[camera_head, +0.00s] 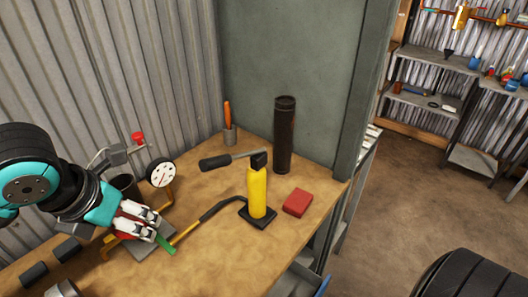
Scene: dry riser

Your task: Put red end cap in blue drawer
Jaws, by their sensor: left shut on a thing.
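My left gripper (147,228) reaches in from the left, low over the bench's left part. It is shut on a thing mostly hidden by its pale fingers. Dark red shows between and beside the fingers; I cannot tell for sure whether this is the red end cap. A green piece lies just past the fingertips. A grey drawer with a blue front edge (323,286) stands open below the bench's right edge, partly cut off by the picture. A red block (297,202) lies on the bench beside the yellow bottle. My right gripper is not in view.
A yellow bottle jack (257,192) with a dark base, a dark cylinder (285,135), a dial gauge (162,173) and a long-handled lever (205,215) stand or lie on the wooden bench (240,265). The bench's front middle is clear. A tyre (475,275) is at lower right.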

